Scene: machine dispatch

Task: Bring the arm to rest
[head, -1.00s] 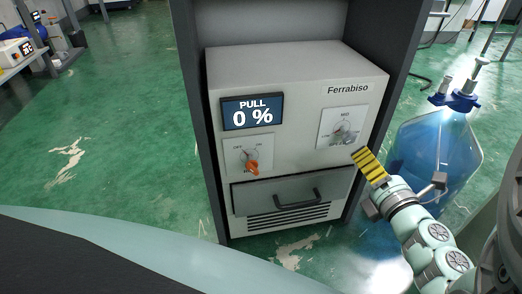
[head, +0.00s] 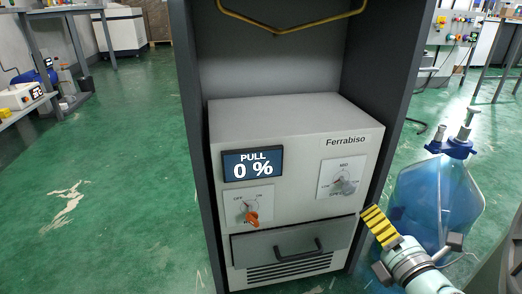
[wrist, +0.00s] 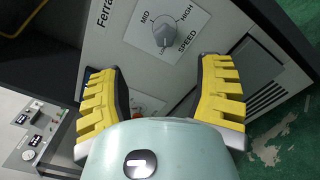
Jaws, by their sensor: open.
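My gripper (head: 376,222) with yellow ridged fingers is at the lower right in the head view, in front of the right side of the Ferrabiso machine (head: 290,113). In the wrist view my gripper (wrist: 165,95) has its fingers spread wide with nothing between them. The grey speed knob (wrist: 165,35) is beyond the fingertips, apart from them. In the head view the speed knob (head: 343,186) is on the machine's front. The display (head: 252,164) reads PULL 0 %. The orange-handled switch (head: 251,217) is below it.
The machine stands inside a dark grey frame (head: 200,150). A blue translucent container (head: 440,195) with a blue cap stands at the right, close to my arm. Benches with equipment (head: 25,97) are at the far left. Green floor at the left is clear.

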